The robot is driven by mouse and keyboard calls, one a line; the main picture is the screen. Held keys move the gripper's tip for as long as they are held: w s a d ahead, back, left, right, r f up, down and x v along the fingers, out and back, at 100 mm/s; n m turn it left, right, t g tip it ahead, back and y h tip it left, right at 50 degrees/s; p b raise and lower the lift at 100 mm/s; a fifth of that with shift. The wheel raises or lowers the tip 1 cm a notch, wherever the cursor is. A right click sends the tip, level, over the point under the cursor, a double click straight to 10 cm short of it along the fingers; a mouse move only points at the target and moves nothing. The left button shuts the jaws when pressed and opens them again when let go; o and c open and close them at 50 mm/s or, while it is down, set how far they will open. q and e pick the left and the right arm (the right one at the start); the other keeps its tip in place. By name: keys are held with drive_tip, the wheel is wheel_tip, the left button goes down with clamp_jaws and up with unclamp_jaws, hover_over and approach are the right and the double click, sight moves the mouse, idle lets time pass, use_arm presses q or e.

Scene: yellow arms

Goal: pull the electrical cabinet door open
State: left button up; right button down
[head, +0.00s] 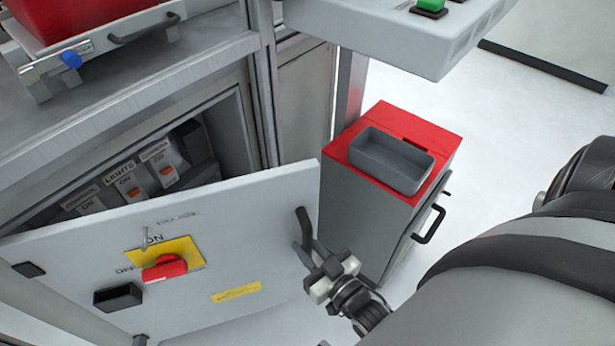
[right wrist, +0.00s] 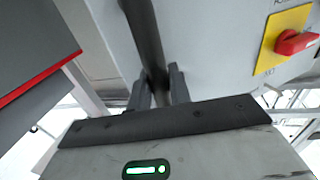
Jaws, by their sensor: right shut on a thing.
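The electrical cabinet door (head: 200,225) is a light grey panel with a red rotary switch (head: 164,268) on a yellow plate. It stands swung partly out from the cabinet frame, with breaker switches (head: 130,186) showing in the opening behind it. A black bar handle (head: 304,228) is at the door's right edge. My right gripper (head: 308,250) is at the lower part of this handle. In the right wrist view the fingers (right wrist: 160,88) are shut on the dark handle bar (right wrist: 143,35). My left gripper is not in view.
A grey cart with a red top (head: 447,150) and a grey tray (head: 390,162) stands just right of the door edge. A light console with a green button (head: 430,8) overhangs at the top. White floor (head: 510,120) is clear at the right.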

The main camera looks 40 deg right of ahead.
drive_tip(key=c, duration=1.3)
unclamp_jaws()
drive_tip(key=s, duration=0.7)
drive_tip(key=shift+s+d, duration=0.2)
drive_tip(key=shift+s, duration=0.05)
